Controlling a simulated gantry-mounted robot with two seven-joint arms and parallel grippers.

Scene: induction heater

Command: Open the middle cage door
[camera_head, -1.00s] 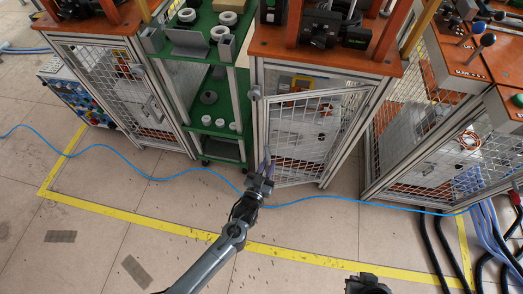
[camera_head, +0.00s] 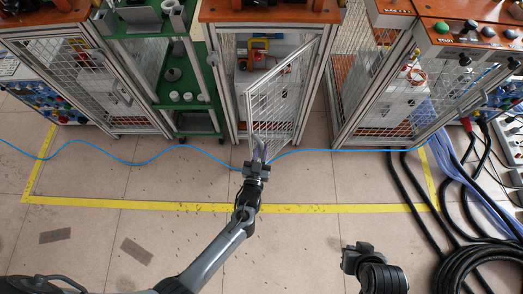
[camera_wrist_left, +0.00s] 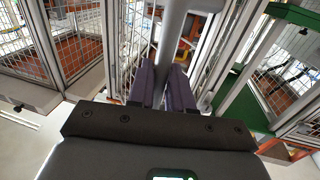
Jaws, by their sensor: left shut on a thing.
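The middle cage door (camera_head: 277,100), a mesh panel in a light metal frame, stands partly open. Its left edge is swung out towards me, and its right side stays at the cage post. My left gripper (camera_head: 260,150) is at the lower part of that free edge. In the left wrist view, its two purple fingers (camera_wrist_left: 165,85) are closed around a grey round bar (camera_wrist_left: 172,40) that appears to belong to the door. My right gripper (camera_head: 358,255) is low on the right, away from the door; its fingertips cannot be made out.
A green shelf cart (camera_head: 195,122) stands left of the middle cage. Another cage (camera_head: 372,90) stands to the right. A blue cable (camera_head: 310,150) crosses the floor by the door. Black hoses (camera_head: 405,185) lie at the right. The floor (camera_head: 320,240) in front is mostly clear.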

